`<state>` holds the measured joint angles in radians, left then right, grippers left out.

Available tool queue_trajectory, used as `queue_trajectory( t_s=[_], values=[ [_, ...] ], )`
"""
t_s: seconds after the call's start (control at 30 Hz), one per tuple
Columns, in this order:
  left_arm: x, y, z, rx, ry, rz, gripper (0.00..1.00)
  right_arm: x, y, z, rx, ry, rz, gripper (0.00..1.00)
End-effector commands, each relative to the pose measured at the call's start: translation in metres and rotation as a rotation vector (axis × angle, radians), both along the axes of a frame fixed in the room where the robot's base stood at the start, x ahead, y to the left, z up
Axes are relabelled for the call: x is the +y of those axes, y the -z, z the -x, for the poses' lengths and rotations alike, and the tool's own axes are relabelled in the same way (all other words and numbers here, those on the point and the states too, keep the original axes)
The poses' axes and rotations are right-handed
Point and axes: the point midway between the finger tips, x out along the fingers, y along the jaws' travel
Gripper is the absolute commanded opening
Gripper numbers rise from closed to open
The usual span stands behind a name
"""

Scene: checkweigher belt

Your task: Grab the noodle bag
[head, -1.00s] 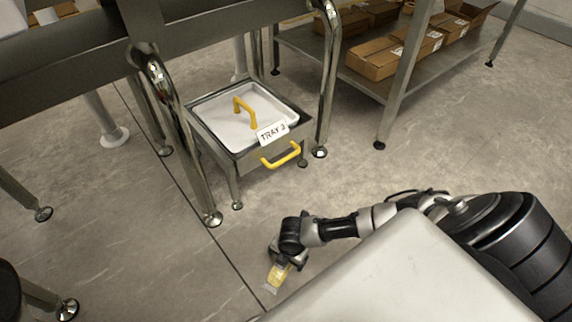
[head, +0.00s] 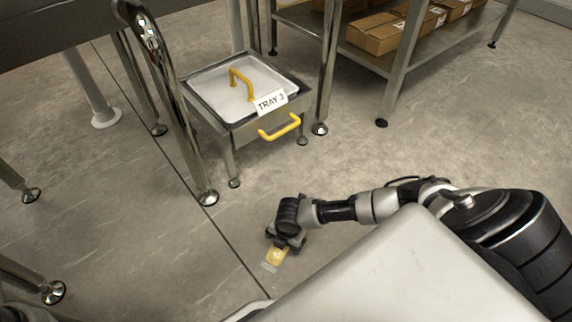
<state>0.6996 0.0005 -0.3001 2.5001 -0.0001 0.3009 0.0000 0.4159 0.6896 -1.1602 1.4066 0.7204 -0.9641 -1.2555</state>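The noodle bag (head: 275,257) is small and yellow with a pale clear end, low in the middle of the head view. My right gripper (head: 284,243) is at the bag's upper end, reaching down from the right arm, and its dark fingers cover part of the bag. The fingers are too small and dark to tell whether they are shut on it. I cannot tell whether the bag rests on the floor or hangs just above it. My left gripper is not in view.
A stand holds a white tray (head: 213,88) labelled TRAY 3, with yellow handles. Metal legs (head: 176,120) stand left of it. A shelf with cardboard boxes (head: 375,33) is at the back. Grey floor (head: 420,160) is open to the right of the tray.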

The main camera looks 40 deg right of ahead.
Motion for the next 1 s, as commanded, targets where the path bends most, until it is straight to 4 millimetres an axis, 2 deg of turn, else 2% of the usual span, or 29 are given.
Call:
queue_trajectory(
  t_s=[0.27,0.6,0.67,1.0],
  values=[
    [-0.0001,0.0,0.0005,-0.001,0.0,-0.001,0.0,-0.0001,0.0,-0.0004,0.0,0.0,0.0,0.87],
    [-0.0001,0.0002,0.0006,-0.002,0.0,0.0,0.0,0.0,0.0002,-0.0002,0.001,0.0,0.0,0.35],
    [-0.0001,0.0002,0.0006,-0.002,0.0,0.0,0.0,0.0,0.0003,-0.0002,0.001,0.0,0.0,0.27],
    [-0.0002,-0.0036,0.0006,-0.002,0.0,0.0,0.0,0.0004,-0.0031,0.0002,0.0,0.001,-0.001,0.27]
  ],
)
